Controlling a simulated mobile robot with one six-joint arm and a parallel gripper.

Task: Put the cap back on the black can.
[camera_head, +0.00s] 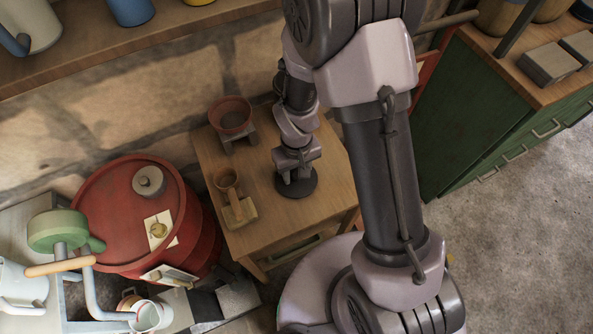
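My gripper (297,172) reaches down over the small wooden cabinet, with its fingers at a dark round thing (296,190) standing on the cabinet top. This dark thing looks like the black can seen from above. The gripper covers its middle, so I cannot tell whether a cap is on it or between the fingers. I cannot tell whether the fingers are open or shut. I cannot make out a separate cap for certain anywhere in view.
A red drum (115,215) at left carries a grey lidded tin (149,182). Open floor lies at right.

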